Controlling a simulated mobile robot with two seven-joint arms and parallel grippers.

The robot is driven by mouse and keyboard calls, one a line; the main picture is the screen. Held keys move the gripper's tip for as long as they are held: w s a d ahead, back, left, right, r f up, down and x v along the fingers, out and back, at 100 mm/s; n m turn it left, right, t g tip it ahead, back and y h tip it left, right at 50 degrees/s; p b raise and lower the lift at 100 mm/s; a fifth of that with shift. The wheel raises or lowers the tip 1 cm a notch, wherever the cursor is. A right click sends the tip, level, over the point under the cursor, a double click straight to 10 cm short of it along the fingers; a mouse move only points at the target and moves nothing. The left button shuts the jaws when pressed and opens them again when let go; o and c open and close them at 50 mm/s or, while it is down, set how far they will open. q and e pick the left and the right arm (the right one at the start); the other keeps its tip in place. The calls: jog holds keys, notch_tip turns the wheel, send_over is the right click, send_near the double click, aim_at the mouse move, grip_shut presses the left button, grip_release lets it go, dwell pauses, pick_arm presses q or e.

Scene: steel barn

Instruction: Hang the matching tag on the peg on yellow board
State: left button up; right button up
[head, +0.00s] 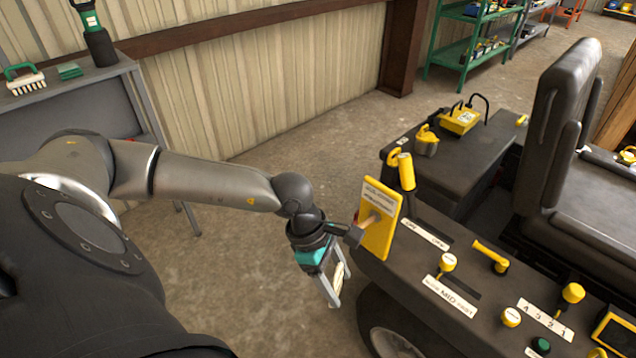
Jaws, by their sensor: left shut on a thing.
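The yellow board (382,240) stands upright on the near left corner of the dark console. It has a white label near its top, too small to read. A short tan peg (369,220) sticks out from its face. My left gripper (338,292) is in front of and left of the board, below the peg, pointing down. It is shut on a pale, flat thing (339,276), which looks like the tag; its marking cannot be read. The held thing is apart from the peg. My right gripper is not in view.
The dark console (400,275) carries yellow levers, knobs and white labels right of the board. A black seat (562,125) stands behind it. A grey bench (75,85) with a brush is at the far left. Open concrete floor lies left of the console.

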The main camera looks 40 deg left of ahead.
aim_at(362, 224)
pick_arm(q)
jog(key=w+a+f+n+t+y+b, duration=0.2)
jog(key=a+n+t+y+b, duration=0.25)
jog(key=n, duration=0.85)
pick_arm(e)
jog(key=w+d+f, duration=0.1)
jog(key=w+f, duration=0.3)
pick_arm(q)
jog(key=shift+g+h, duration=0.35)
jog(key=shift+g, duration=0.4)
jog(key=shift+w+a+f+b, duration=0.2)
jog(key=shift+w+b, duration=0.35)
jog(key=shift+w, duration=1.45)
jog(key=shift+w+a+f+b, duration=0.1)
jog(key=shift+w+f+b, duration=0.3)
jog(key=shift+w, duration=1.65)
jog(key=shift+w+a+f+b, duration=0.15)
jog(key=shift+w+b, duration=0.5)
jog(key=shift+w, duration=1.55)
jog(key=shift+w+d+f+b, duration=0.15)
jog(key=shift+w+b, duration=0.45)
jog(key=shift+w, duration=0.25)
jog(key=shift+w+f, duration=0.2)
jog(key=shift+w, duration=0.05)
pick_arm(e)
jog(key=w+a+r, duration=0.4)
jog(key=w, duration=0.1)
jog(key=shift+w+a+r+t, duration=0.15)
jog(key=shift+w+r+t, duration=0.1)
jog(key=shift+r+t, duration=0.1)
